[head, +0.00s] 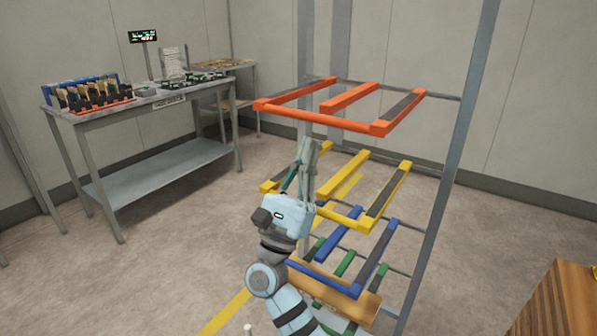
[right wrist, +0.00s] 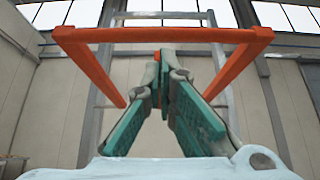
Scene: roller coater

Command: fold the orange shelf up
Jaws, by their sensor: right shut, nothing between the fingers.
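The orange shelf (head: 330,120) is an open frame at the top of a grey rack, and it stands out level towards me. It also shows overhead in the right wrist view, with its front bar (right wrist: 190,35) across the top. My right gripper (head: 309,143) points upward below the orange front bar, apart from it, at the left part of the shelf. In the right wrist view its green-padded fingers (right wrist: 165,58) meet at the tips, shut and empty. My left gripper is not in view.
Yellow (head: 400,185), blue (head: 375,260) and green (head: 348,265) shelf frames stand out level below the orange one. The rack's grey post (head: 450,170) rises at right. A workbench (head: 165,105) with parts stands at left. A wooden box (head: 565,305) is at lower right.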

